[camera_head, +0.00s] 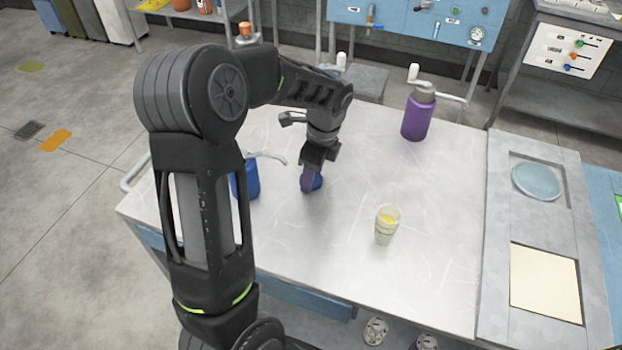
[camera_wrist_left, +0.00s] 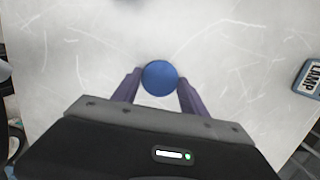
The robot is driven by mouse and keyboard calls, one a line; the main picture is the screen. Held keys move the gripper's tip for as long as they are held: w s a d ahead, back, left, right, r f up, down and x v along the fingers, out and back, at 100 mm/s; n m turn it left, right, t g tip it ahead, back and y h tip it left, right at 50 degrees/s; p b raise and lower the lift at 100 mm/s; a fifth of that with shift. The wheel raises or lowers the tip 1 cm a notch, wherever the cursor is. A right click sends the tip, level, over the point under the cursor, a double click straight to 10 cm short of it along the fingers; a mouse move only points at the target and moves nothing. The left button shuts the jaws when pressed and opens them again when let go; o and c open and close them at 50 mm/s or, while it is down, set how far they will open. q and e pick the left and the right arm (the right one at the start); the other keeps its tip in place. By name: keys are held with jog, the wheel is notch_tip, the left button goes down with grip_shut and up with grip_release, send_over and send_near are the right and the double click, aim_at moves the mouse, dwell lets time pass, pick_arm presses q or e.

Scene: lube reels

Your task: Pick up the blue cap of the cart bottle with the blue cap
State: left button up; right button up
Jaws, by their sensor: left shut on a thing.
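My left gripper (camera_head: 311,180) reaches down over the cart top and is shut on a round blue cap. The blue cap (camera_head: 316,183) shows beside the fingers, low at the cart surface. In the left wrist view the blue cap (camera_wrist_left: 159,78) sits between the two fingertips of my left gripper (camera_wrist_left: 158,84). Whether it touches the surface is hard to tell. A blue bottle (camera_head: 251,178) with a grey spout stands to the left, partly hidden behind my left arm. My right gripper is not in view.
The light metal cart top (camera_head: 330,255) is largely clear. A translucent cup with yellow contents (camera_head: 386,225) stands right of the gripper. A purple bottle with a pump (camera_head: 417,115) stands at the back right. A grey panel with a round blue dish (camera_head: 537,181) lies at the right.

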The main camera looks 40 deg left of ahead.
pick_arm(q)
jog(key=c, duration=0.4)
notch_tip(320, 180, up, 10)
jog(key=shift+b, duration=0.55)
dwell(0.5)
